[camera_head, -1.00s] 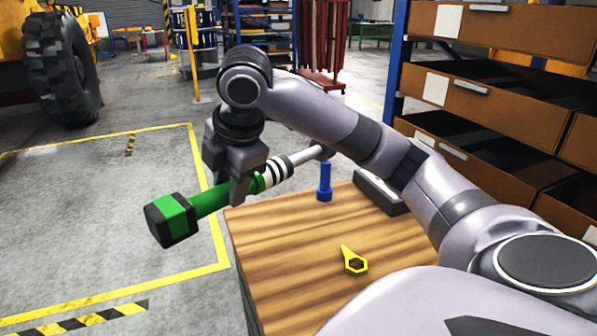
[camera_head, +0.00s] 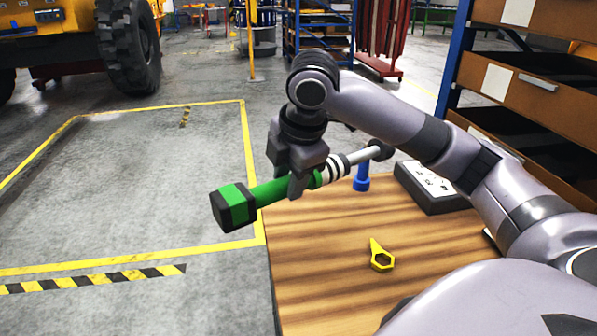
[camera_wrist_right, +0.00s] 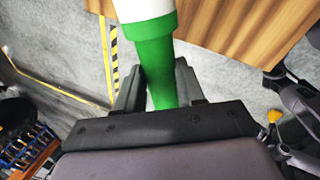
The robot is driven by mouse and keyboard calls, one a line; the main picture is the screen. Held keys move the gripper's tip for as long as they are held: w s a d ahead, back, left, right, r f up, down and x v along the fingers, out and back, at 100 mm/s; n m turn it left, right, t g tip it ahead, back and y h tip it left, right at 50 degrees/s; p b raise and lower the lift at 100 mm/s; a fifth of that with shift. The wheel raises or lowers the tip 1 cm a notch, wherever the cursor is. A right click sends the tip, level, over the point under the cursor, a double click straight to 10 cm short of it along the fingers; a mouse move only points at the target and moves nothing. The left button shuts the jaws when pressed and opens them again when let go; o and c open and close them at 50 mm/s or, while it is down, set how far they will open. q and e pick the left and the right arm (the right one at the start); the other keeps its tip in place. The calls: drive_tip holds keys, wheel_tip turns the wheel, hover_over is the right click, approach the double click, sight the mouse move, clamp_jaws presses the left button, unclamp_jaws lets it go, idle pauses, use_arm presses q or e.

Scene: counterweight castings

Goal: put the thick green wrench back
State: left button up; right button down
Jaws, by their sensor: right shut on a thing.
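My right gripper (camera_head: 298,176) is shut on the thick green wrench (camera_head: 270,192), gripping its green handle. The wrench is held tilted above the table's left edge. Its black-and-green block end (camera_head: 233,207) points left over the floor, and its striped, silvery shaft (camera_head: 362,156) points to the right, with a dark end partly by my arm. In the right wrist view the green handle (camera_wrist_right: 155,65) runs between the two fingers (camera_wrist_right: 160,90). My left gripper is not in view.
A brown drawer rack (camera_head: 530,85) stands at the right. Yellow-marked floor (camera_head: 130,190) lies clear at the left.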

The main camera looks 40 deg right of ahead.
wheel_tip(320, 180, down, 16)
drive_tip(key=shift+w+f, duration=0.1)
idle(0.5)
drive_tip(key=c, duration=0.8)
unclamp_jaws()
drive_tip(key=shift+f, duration=0.15)
drive_tip(key=shift+o, duration=0.6)
drive_tip(key=v, duration=1.2)
